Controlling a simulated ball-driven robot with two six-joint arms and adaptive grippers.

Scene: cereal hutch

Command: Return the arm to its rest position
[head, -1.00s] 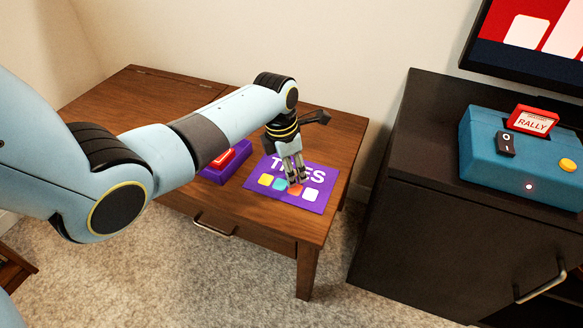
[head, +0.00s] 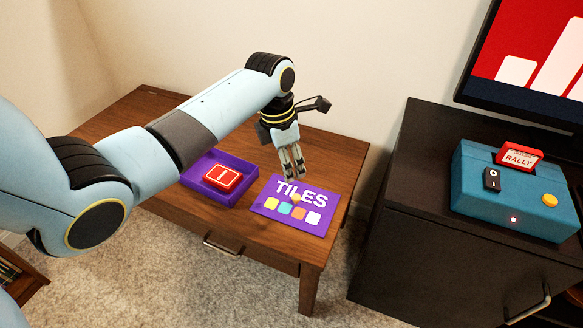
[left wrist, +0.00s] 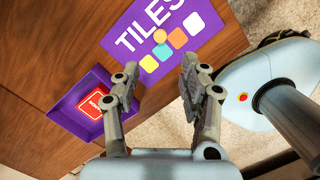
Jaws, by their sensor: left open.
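My left gripper (head: 293,175) is open and empty, raised above the wooden table. Its fingers point down over the purple TILES panel (head: 262,206). In the left wrist view the two fingers (left wrist: 158,85) are spread apart, with nothing between them. A purple tray (head: 188,180) holding a red cartridge (head: 222,177) sits left of the panel. My right gripper is not in view.
The wooden table (head: 335,160) has bare room behind and right of the panel. A dark cabinet (head: 420,215) stands to the right with a blue console (head: 500,195) on top. A red RALLY cartridge (head: 519,158) stands in the console. A screen (head: 530,60) is behind it.

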